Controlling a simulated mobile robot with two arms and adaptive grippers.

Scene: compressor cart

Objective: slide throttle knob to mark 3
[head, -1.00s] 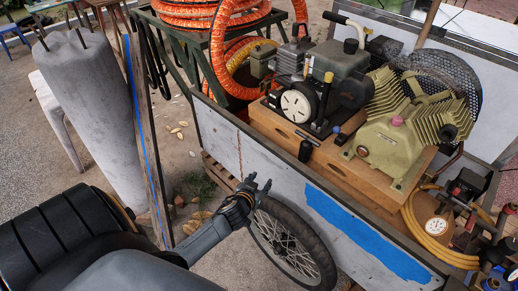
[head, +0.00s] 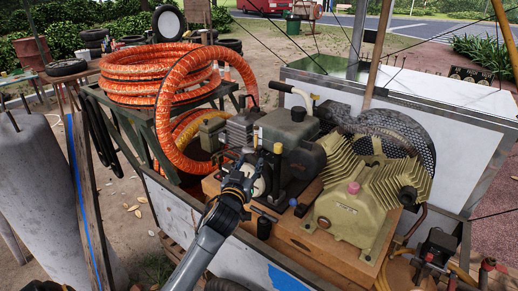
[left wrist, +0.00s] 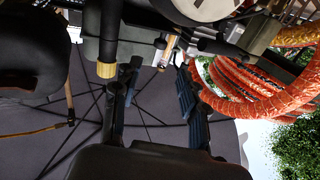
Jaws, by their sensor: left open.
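The engine (head: 292,135) stands on the wooden base of the cart, with a dark tank, a white round starter disc (head: 258,186) and a yellow-capped black post (head: 278,148). The yellow cap also shows in the left wrist view (left wrist: 106,70). I cannot tell for sure which small part is the throttle knob, and no numbered mark is readable. My left gripper (head: 240,168) is in front of the engine and partly covers the disc. In the left wrist view its fingers (left wrist: 157,78) are apart with nothing held between them, close to small engine parts. My right gripper is not in view.
A ribbed yellow-green compressor (head: 350,215) is right of the engine. A black knob (head: 264,228) stands at the base's front edge. Orange hose coils (head: 150,75) lie on a rack behind left. The white cart wall (head: 235,262) is below my left arm.

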